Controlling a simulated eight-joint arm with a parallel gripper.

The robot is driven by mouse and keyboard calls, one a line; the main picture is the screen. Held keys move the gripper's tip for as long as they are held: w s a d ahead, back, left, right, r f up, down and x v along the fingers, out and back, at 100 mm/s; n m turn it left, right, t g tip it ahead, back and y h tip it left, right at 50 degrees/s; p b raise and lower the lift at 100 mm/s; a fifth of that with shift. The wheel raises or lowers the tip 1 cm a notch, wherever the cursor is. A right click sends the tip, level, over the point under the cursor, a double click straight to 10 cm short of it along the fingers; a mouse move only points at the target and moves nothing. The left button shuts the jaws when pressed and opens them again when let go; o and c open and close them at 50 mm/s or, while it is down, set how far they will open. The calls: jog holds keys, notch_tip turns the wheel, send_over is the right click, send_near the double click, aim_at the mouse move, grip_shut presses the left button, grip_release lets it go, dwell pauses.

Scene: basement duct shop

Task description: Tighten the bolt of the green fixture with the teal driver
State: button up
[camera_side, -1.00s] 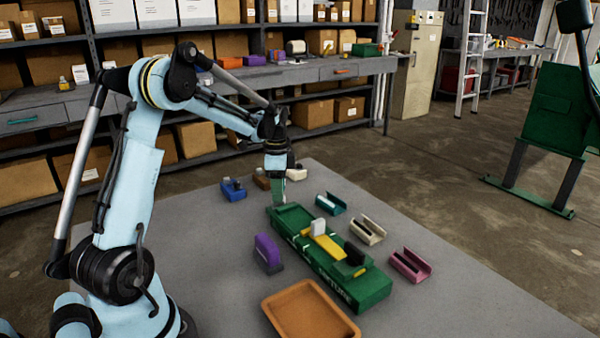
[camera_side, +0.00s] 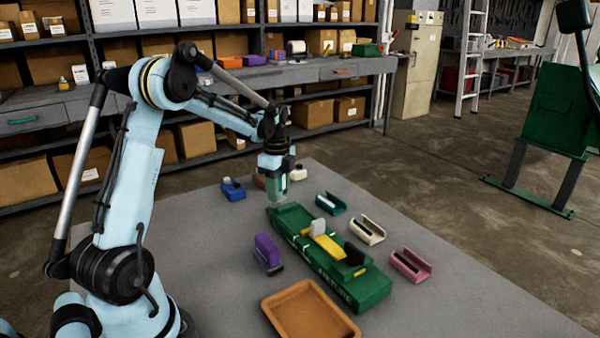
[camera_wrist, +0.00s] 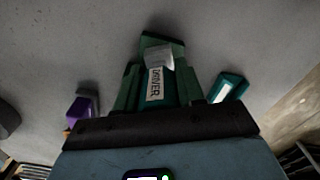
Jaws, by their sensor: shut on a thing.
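My gripper (camera_side: 278,192) is shut on the teal driver, whose label reads DRIVER in the wrist view (camera_wrist: 155,84). It holds the driver above the table, near the far left end of the green fixture (camera_side: 375,290). The fixture carries a yellow bar (camera_side: 326,244), a pale grey block (camera_side: 318,227) and a black block (camera_side: 355,255). A pale grey part (camera_wrist: 158,57) shows beyond the driver's label, against a green surface that seems to be the fixture. I cannot make out the bolt.
A teal cradle (camera_side: 331,204), cream cradle (camera_side: 367,231) and pink cradle (camera_side: 410,265) lie right of the fixture. A purple block (camera_side: 268,253) and brown tray (camera_side: 281,303) lie left and in front. A blue piece (camera_side: 232,189) sits farther back. The table's right front is clear.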

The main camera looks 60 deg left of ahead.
jog(key=shift+m, duration=0.5)
jog(key=shift+m, duration=1.7)
jog(key=shift+m, duration=1.2)
jog(key=shift+n, duration=0.8)
jog(key=shift+r, duration=2.5)
jog(key=shift+d, duration=0.1)
